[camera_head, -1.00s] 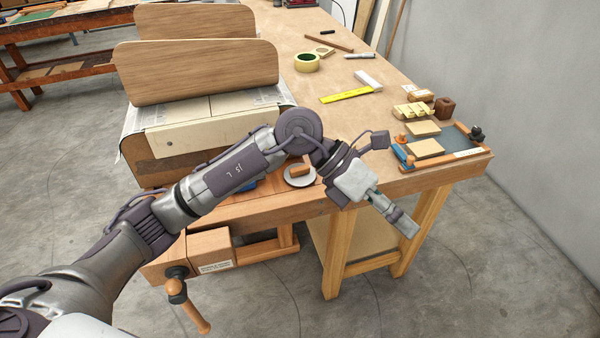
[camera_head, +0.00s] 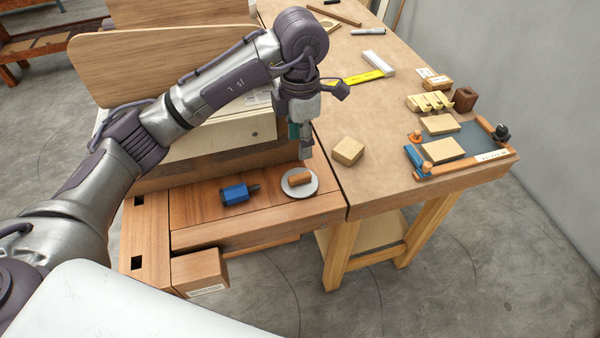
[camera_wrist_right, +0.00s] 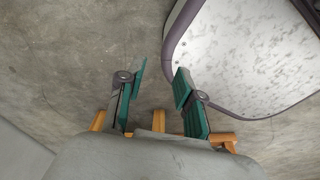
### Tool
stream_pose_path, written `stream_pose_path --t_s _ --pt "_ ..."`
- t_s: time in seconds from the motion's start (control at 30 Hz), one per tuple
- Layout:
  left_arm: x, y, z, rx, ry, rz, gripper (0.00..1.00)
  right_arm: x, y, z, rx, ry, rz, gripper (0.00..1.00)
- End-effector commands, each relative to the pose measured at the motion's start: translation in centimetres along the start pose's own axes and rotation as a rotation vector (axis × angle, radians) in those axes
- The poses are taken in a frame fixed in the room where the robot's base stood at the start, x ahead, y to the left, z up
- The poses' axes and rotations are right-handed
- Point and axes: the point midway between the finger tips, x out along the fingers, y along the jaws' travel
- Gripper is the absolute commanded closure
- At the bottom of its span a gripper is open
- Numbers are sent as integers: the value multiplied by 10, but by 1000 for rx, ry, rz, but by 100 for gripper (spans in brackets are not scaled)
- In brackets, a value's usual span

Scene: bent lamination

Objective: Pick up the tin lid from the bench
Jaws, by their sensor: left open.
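The tin lid (camera_head: 298,193) is a round, silver-grey disc lying flat near the front edge of the bench. A small orange-brown block (camera_head: 300,178) rests on it. My left gripper (camera_head: 306,153) points down just behind the lid in the head view, empty, with its fingertips seemingly above the bench top. Its jaw gap is hard to see from this side. My right gripper (camera_wrist_right: 158,82) shows only in the right wrist view, with green-padded fingers apart and nothing between them, over grey floor.
A blue tool (camera_head: 236,193) lies left of the lid. A pale wooden block (camera_head: 348,150) stands to its right. A wooden box with upright boards (camera_head: 170,62) stands behind on the left. A tray with wooden pieces (camera_head: 472,150) sits at the right end.

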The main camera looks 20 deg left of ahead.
Motion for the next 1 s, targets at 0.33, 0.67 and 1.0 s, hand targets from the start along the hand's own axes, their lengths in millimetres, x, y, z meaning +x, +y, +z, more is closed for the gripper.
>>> stream_pose_path --t_s 0.33,0.67,1.0 --pt "56 -1 0 0 0 -3 52 -13 5 40 -4 -61 5 65" --pt "91 2 0 -1 2 -6 52 -30 8 6 -3 -12 10 65" --pt "112 3 1 1 -2 0 52 -32 -2 18 2 -31 -3 65"
